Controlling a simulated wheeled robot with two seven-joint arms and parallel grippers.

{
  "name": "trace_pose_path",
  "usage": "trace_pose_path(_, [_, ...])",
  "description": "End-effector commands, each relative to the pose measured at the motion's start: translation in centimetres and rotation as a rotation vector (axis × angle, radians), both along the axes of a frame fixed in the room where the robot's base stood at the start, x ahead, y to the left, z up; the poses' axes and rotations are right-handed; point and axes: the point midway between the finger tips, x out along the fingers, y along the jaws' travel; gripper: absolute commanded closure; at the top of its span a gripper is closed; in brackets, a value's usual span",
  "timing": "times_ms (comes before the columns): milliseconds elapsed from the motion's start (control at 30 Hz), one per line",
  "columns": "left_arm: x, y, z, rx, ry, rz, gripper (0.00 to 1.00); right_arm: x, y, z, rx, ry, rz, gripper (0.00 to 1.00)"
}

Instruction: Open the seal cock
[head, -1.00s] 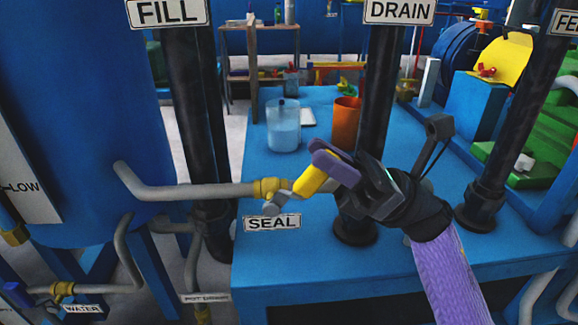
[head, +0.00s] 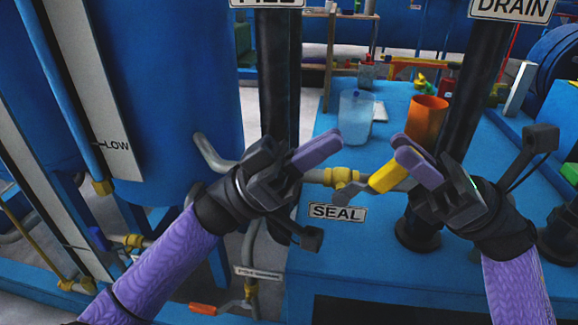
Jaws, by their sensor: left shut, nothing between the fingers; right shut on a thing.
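The seal cock has a yellow brass body (head: 341,180) on a grey pipe, above the SEAL label (head: 337,212). Its yellow lever handle (head: 388,176) slants up to the right from the valve. My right gripper (head: 408,158) is shut on the yellow handle, its purple fingers at the handle's upper end. My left gripper (head: 325,145) is shut and empty, just left of and above the valve body. It hides part of the grey pipe behind it.
A clear beaker (head: 357,118) and an orange cup (head: 427,119) stand on the blue bench behind the valve. Black posts rise left and right of it. A lower pipe with an orange-handled cock (head: 203,309) is at bottom left. A large blue tank (head: 150,90) fills the left.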

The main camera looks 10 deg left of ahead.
Motion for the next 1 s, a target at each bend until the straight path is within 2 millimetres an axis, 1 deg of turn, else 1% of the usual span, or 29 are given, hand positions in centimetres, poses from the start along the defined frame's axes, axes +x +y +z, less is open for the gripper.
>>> trace_pose_path(67, [-0.1,-1.3,1.1,-0.002,-0.004,-0.003,1.0,0.0,0.0,-0.1,-0.001,0.001,0.0,1.0])
trace_pose_path(200, [0.0,-3.1,-0.4,-0.002,0.002,-0.001,1.0,0.0,0.0,-0.1,-0.001,0.001,0.0,1.0])
trace_pose_path(300, [0.0,-4.0,-1.0,-0.001,0.003,0.0,1.0,0.0,0.0,-0.1,-0.001,0.001,0.0,1.0])
trace_pose_path(433, [0.0,-4.4,-1.4,0.001,0.001,0.002,1.0,0.0,0.0,-0.1,-0.001,0.001,0.0,1.0])
trace_pose_path(733, [0.0,-4.5,-1.5,0.005,0.001,0.002,1.0,0.0,0.0,-0.1,-0.001,0.001,0.0,1.0])
trace_pose_path(900, [0.0,-5.5,-2.1,0.064,0.0,0.002,1.0,0.0,0.0,-0.1,-0.001,0.001,0.0,1.0])
trace_pose_path(1000, [0.0,-5.6,-2.2,0.066,0.003,0.002,1.0,0.0,0.1,0.0,-0.002,0.0,0.001,1.0])
